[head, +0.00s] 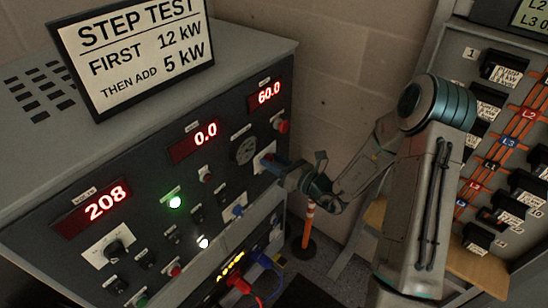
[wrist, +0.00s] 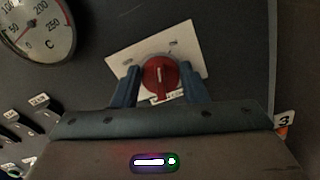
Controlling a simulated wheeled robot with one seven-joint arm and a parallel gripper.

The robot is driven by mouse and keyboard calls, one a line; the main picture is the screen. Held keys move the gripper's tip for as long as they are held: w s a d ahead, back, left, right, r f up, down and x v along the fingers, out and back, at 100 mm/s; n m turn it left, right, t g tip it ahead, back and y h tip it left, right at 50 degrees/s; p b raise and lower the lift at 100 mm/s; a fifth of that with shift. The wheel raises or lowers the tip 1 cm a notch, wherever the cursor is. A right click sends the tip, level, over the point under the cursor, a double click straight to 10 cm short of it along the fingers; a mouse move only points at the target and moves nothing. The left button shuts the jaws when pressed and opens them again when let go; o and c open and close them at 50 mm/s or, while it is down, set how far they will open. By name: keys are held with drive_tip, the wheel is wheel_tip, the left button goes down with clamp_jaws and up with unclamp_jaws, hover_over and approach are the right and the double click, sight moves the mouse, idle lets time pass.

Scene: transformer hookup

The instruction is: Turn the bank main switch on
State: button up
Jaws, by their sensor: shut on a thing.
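The bank main switch is a red rotary knob (wrist: 158,74) on a tilted cream plate (wrist: 190,42) in the wrist view. A short white mark on the knob points roughly up and down in that picture. My gripper (wrist: 161,84) has one blue finger on each side of the knob and is shut on it. In the head view my gripper (head: 277,164) reaches the right end of the dark control panel. The cream plate (head: 265,156) shows beside it there, but the knob is mostly hidden. The plate's position lettering is too small to read.
A round temperature dial (head: 244,150) sits just left of the switch, and a red button (head: 282,126) above it. Displays read 208 (head: 105,204), 0.0 (head: 205,134) and 60.0 (head: 268,93). A green lamp (head: 175,202) is lit. A breaker rack (head: 490,160) stands right.

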drive_tip(key=m+p, duration=0.3)
drive_tip(key=m, duration=0.2)
drive_tip(key=shift+d, duration=0.1)
drive_tip(key=shift+f, duration=0.15)
idle(0.5)
drive_tip(key=o, duration=1)
drive_tip(key=shift+c, duration=0.2)
drive_tip(key=b+v, duration=0.2)
drive_tip(key=v, duration=1.1)
drive_tip(key=shift+s+d, duration=0.2)
drive_tip(key=shift+d, duration=0.1)
